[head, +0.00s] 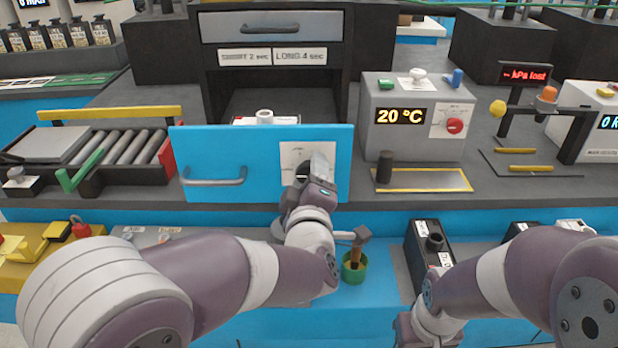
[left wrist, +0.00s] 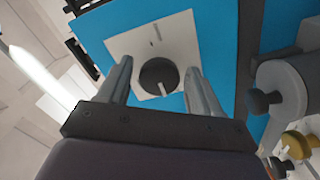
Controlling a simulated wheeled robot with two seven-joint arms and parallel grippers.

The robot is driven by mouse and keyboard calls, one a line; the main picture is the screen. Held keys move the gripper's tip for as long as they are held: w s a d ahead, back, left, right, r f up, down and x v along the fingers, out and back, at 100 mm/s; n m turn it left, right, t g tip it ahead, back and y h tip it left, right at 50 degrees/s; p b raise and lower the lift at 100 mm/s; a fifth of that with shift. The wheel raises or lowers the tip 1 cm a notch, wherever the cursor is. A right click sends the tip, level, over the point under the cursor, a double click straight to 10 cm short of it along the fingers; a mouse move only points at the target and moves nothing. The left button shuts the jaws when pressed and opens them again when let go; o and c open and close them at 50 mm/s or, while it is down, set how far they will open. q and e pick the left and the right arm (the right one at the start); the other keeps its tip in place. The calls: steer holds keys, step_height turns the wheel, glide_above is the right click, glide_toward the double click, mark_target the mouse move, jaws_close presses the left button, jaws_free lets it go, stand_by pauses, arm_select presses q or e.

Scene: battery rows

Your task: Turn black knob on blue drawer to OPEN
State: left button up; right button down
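The blue drawer (head: 240,144) stands in the middle of the bench, with a bar handle (head: 214,177) on its left and a white plate (head: 293,152) on its right. In the left wrist view the round black knob (left wrist: 158,76) sits on the white plate (left wrist: 183,32), with a white mark at its lower edge. My left gripper (left wrist: 159,75) is open, its two fingers apart on either side of the knob. I cannot tell whether they touch it. In the head view my left gripper (head: 311,172) hides most of the knob. My right gripper's fingers are out of view.
A grey box (head: 417,90) reading 20 °C with a red knob stands right of the drawer. A roller conveyor (head: 118,148) lies to the left. A green cup (head: 354,268) and a black box (head: 428,250) are below, near my arms.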

arm_select(q)
steer(key=s+p, duration=0.1)
steer(key=s, duration=1.1)
steer(key=shift+s+p, duration=0.3)
steer(key=shift+s, duration=0.05)
